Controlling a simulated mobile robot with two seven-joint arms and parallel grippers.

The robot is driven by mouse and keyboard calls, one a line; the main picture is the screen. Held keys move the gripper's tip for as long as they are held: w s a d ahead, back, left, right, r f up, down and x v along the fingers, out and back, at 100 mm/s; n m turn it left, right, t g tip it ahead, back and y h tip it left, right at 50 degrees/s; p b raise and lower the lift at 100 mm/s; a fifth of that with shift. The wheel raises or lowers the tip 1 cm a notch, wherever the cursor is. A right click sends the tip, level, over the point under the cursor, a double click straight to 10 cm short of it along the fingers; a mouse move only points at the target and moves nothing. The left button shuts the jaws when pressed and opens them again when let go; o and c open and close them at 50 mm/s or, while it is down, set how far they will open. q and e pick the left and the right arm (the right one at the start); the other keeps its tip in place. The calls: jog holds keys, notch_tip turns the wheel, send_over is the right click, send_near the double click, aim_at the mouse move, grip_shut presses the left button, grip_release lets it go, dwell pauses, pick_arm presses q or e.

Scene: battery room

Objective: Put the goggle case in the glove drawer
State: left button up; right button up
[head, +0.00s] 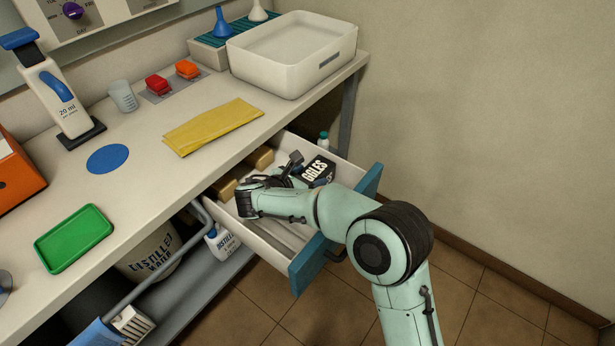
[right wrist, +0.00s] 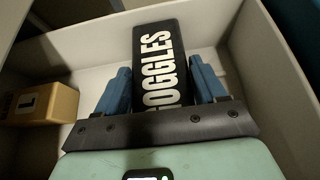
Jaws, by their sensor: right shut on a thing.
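The black goggle case (head: 319,169) with white lettering is inside the open drawer (head: 283,238), toward its far right end in the head view. In the right wrist view the goggle case (right wrist: 160,62) lies between the two blue fingers of my right gripper (right wrist: 163,88), which is shut on it. The right gripper also shows in the head view (head: 308,176), reaching down into the drawer. I cannot tell whether the case touches the drawer floor. My left gripper is not in view.
A small bottle with a green cap (head: 323,140) stands by the drawer's far end. The worktop (head: 200,176) overhangs the drawer's back.

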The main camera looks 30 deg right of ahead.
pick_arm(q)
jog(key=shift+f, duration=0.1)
pick_arm(e)
jog(key=shift+f, duration=0.2)
jog(key=o, duration=1.4)
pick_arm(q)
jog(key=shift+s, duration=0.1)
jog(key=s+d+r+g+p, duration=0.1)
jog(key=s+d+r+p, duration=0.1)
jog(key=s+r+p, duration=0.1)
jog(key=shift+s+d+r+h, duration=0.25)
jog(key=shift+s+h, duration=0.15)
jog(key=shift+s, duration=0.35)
pick_arm(e)
jog(key=v, duration=1.3)
jog(key=shift+a, duration=0.25)
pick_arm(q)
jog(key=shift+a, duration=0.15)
pick_arm(e)
jog(key=shift+a, duration=0.1)
